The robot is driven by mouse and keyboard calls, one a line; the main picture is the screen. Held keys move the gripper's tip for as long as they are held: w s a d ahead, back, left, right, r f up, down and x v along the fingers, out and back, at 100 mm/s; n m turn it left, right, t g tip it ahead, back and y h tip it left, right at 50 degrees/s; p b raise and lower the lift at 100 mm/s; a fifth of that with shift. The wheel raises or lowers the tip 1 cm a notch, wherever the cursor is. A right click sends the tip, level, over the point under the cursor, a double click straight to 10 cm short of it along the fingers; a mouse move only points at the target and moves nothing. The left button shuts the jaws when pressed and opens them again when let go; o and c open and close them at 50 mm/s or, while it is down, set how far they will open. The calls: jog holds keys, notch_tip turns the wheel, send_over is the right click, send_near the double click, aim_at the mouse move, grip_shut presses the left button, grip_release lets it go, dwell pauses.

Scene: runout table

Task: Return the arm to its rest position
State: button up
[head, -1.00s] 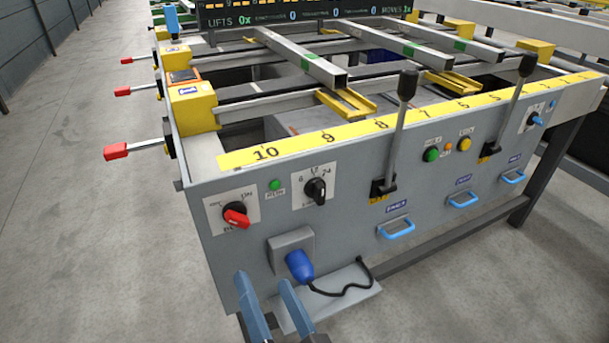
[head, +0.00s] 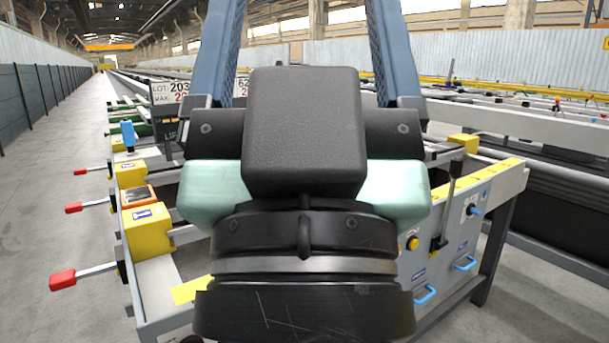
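My gripper (head: 305,18) fills the middle of the head view, raised close in front of the camera. Its two blue fingers point up and stand wide apart, with nothing visible between them. Their tips run out at the top edge of the picture. The black and pale green gripper body and my wrist hide the middle of the runout table (head: 160,290). I see no contact between the gripper and the table.
Red-tipped levers (head: 62,280) stick out from the table's left side. An upright black-handled lever (head: 452,180) and blue pull handles (head: 465,264) are on its front panel at right. The grey floor (head: 50,200) at left is clear.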

notch_tip(320, 180, up, 37)
jog(key=p, duration=3.5)
jog(key=shift+f, duration=0.2)
jog(key=shift+w, duration=0.1)
